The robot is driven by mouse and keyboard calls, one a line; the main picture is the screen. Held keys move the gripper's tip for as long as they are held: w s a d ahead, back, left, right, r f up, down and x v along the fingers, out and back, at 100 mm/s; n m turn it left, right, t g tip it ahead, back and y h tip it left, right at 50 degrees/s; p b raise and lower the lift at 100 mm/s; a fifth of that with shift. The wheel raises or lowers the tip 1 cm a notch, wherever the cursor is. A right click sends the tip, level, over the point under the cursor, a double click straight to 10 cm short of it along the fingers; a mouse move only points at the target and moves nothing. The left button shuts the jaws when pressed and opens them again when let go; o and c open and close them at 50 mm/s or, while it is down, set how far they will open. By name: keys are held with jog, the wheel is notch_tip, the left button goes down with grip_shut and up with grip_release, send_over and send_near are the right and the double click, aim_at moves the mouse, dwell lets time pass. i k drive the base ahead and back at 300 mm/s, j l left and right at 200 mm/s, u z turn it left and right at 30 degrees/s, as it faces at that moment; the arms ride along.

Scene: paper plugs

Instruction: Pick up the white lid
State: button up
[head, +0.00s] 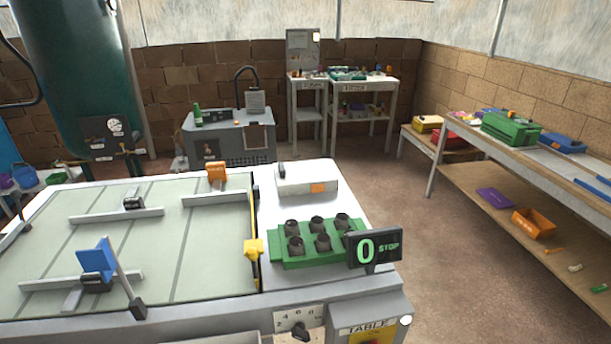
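A low white box-like piece (300,184) lies on the white right part of the machine table, behind the green holder. It has a dark knob or handle (282,168) at its back left and an orange patch (318,188) on its front. It may be the white lid, but I cannot tell whether it is a separate lid or a closed box. Nothing touches it from above. My gripper is not in view.
The table's left bed (200,250) carries rails, a blue paddle (96,258) and an orange block (216,172). A wooden shelf (470,180) stands right; floor between is clear.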

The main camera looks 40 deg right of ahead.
aim_at(316, 176)
jog(key=z, duration=0.6)
jog(key=k+l, duration=0.15)
jog(key=i+j+z, duration=0.15)
jog(key=j, duration=0.2)
jog(key=i+j+z, duration=0.1)
jog(key=j, duration=0.3)
jog(key=i+j+z, duration=0.15)
jog(key=j, duration=0.2)
jog(key=i+j, duration=0.15)
jog(key=i+l+z, duration=0.05)
